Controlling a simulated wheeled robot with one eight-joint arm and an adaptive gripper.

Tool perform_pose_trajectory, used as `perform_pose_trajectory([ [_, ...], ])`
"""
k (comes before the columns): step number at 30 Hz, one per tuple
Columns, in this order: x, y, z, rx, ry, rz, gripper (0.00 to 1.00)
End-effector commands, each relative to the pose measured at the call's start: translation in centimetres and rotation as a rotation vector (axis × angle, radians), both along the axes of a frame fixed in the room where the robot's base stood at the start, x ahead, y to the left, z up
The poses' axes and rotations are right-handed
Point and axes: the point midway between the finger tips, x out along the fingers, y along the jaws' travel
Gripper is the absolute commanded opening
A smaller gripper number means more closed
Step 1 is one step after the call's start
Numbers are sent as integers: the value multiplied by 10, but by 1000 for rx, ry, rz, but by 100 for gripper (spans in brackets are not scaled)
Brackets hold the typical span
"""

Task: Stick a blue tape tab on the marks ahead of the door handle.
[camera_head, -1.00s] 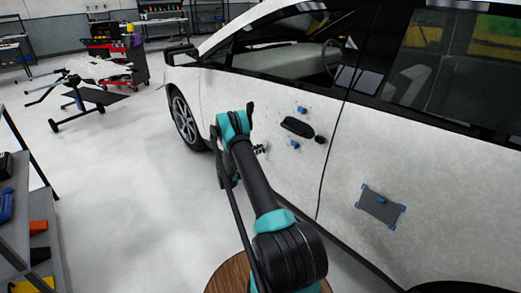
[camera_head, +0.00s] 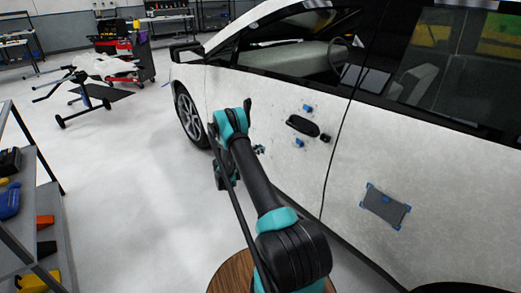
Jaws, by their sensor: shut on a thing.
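The black door handle (camera_head: 302,126) is on the white car door. One blue tape tab (camera_head: 307,108) is stuck above it and another blue tab (camera_head: 300,142) below it. My gripper (camera_head: 259,150) is close to the door, left of the handle, toward the front wheel. It is mostly hidden behind my arm; only dark finger parts with a hint of blue show. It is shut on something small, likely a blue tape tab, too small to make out. The marks ahead of the handle are too faint to tell clearly.
A grey panel (camera_head: 385,207) with blue corners is on the rear door. The front wheel (camera_head: 188,117) and side mirror (camera_head: 186,52) are at the left. A shelf (camera_head: 45,215) stands at the left edge. The floor between is clear.

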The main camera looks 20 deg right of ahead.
Motion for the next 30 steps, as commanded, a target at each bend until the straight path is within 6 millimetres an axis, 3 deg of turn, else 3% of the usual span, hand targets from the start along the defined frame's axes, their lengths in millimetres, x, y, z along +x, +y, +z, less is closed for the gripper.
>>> perform_pose_trajectory([
  [16, -8, 22, 0, 0, 0, 0, 0],
  [25, -8, 21, 1, 1, -2, -1, 0],
  [30, -15, 7, 16, 29, -51, -18, 0],
])
